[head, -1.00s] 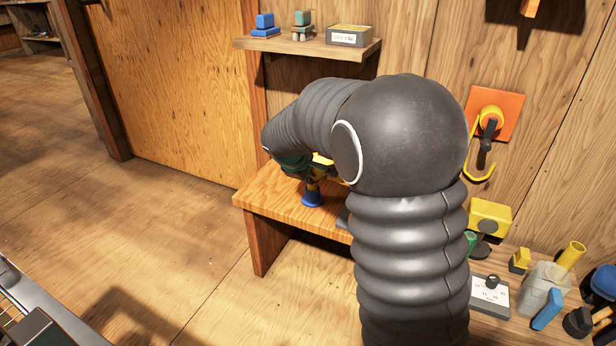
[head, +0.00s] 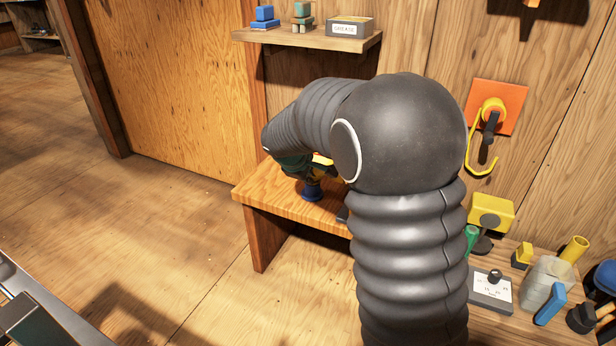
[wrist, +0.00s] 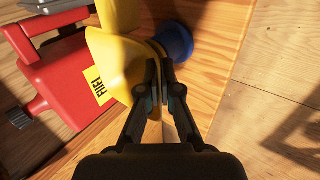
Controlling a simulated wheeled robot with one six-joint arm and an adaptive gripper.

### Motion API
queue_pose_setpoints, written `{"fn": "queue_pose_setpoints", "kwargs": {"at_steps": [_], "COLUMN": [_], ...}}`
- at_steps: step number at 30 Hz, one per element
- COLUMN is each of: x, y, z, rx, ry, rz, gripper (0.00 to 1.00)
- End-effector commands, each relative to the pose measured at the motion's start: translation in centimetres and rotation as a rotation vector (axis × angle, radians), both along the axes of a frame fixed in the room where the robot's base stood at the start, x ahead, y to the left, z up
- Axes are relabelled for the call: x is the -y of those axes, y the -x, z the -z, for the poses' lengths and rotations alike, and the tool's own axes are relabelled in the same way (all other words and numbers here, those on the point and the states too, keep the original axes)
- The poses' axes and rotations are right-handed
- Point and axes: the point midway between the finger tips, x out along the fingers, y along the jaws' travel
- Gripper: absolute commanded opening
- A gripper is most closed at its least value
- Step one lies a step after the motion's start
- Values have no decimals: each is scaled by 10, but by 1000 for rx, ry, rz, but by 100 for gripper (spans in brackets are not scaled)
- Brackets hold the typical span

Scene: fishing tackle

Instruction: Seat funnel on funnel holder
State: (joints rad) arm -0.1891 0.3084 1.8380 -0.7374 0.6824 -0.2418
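The yellow funnel (wrist: 112,68) fills the upper middle of the wrist view, its wide cone toward the camera. The blue funnel holder (wrist: 174,41) shows just beyond it at its upper right, partly covered by it. In the head view the holder (head: 312,191) stands on the wooden bench, under my gripper. My gripper (wrist: 159,66) has its fingers close together at the funnel's edge and appears shut on its thin wall. A yellow bit of the funnel (head: 321,159) shows beside my arm. Whether the spout sits inside the holder is hidden.
A red fuel can (wrist: 55,75) stands close to the funnel's left. The bench (head: 262,193) ends just right of the holder in the wrist view, with open floor beyond. A shelf (head: 310,43) hangs behind. Tackle items crowd the bench at lower right.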

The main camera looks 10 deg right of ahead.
Motion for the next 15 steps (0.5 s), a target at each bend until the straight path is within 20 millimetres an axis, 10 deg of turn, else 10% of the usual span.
{"fn": "queue_pose_setpoints", "kwargs": {"at_steps": [7, 11, 15], "x": [0, 0, 0], "y": [0, 0, 0], "z": [6, 5, 5], "rx": [0, 0, 0], "ry": [0, 0, 0], "rz": [0, 0, 0], "gripper": [0, 32, 35]}}
